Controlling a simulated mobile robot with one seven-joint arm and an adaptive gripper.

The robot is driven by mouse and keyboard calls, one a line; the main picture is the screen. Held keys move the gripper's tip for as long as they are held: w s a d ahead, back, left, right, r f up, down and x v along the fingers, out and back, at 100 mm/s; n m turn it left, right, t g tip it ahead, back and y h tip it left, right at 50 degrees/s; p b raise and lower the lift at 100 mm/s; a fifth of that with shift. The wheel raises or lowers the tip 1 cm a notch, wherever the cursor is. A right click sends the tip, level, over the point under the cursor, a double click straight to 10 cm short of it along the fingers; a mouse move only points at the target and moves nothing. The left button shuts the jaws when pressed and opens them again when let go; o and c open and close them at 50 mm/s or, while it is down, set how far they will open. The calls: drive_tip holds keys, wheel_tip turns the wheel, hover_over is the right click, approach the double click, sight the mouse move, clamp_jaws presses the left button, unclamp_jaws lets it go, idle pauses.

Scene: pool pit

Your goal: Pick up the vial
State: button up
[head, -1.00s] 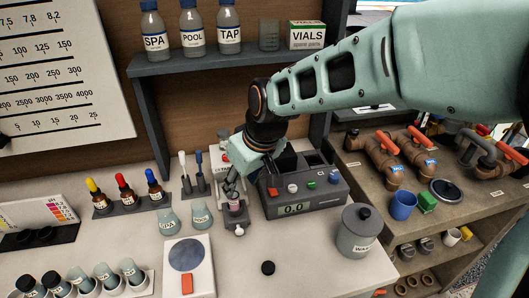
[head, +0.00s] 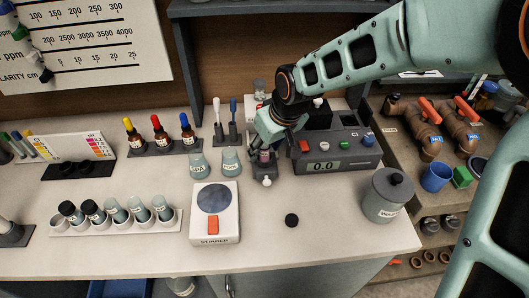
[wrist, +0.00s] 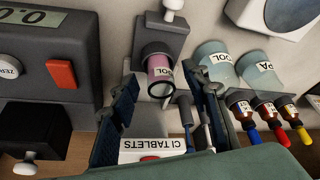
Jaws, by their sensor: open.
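The pink-filled vial (wrist: 160,72) stands in a small grey holder (wrist: 165,42) with a white knob in the wrist view. Its label reads "POOL" in part. In the head view the vial (head: 264,157) shows just below my gripper (head: 266,149), to the left of the grey meter. My gripper (wrist: 166,88) is open in the wrist view, one dark finger on each side of the vial's line. I see gaps beside the vial and cannot tell whether either finger touches it. In the head view the fingers partly hide the vial's upper part.
The meter (head: 335,158) reading 0.0 stands close on the right. The pale POOL (head: 231,162) and SPA (head: 198,164) vessels stand close on the left. A CL TABLETS box (wrist: 150,149) is behind. A stirrer (head: 214,228) and waste jar (head: 387,200) stand in front.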

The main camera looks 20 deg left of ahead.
drive_tip(key=c, duration=1.1)
drive_tip(key=shift+r, duration=0.15)
